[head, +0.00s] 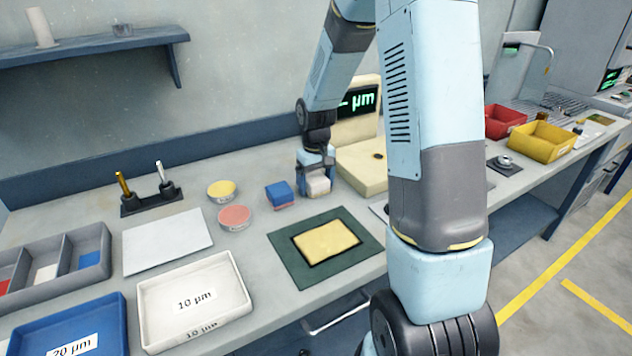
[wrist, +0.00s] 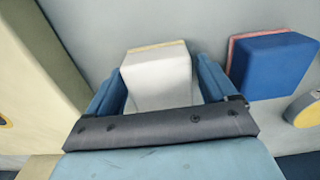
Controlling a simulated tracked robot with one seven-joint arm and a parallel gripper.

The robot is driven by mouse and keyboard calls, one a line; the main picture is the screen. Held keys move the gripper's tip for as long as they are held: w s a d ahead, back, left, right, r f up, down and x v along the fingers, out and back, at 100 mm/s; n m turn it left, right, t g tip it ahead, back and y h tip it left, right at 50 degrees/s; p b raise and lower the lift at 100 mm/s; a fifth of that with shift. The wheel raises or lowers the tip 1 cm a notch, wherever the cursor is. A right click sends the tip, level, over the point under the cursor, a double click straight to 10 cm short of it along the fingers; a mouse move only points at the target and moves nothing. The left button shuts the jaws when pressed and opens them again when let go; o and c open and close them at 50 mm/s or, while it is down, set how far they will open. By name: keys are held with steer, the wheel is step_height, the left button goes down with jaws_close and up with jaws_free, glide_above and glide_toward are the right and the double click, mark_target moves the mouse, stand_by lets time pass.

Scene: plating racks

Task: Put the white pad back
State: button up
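The white pad (wrist: 158,78) is a white block with a thin yellowish layer along one edge. It stands on the bench in front of the cream gauge, and in the head view it shows low at my gripper (head: 318,180). In the wrist view it sits between the two blue fingers of my gripper (wrist: 160,85). The left finger looks close against it, and a narrow gap seems to show at the right finger. I cannot tell whether the fingers press on it.
A blue pad (head: 280,194) with a red layer stands close beside. Yellow (head: 221,189) and pink (head: 235,216) round dishes lie left. A grey divided rack (head: 93,240) holds red, white and blue pieces. A white 10 µm tray (head: 240,294) and green mat (head: 292,268) are in front. The gauge (head: 362,165) stands behind.

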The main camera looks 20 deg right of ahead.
mark_target(316, 178)
steer(key=shift+o, duration=0.8)
step_height(316, 178, up, 12)
steer(key=s+r+m+t, duration=0.1)
steer(key=s+r+t, duration=0.2)
steer(key=s+r, duration=0.9)
steer(key=s+r+m+t, duration=0.1)
steer(key=s+r+t, duration=0.1)
steer(key=s, duration=1.2)
steer(key=shift+s+t, duration=0.3)
steer(key=shift+s, duration=0.1)
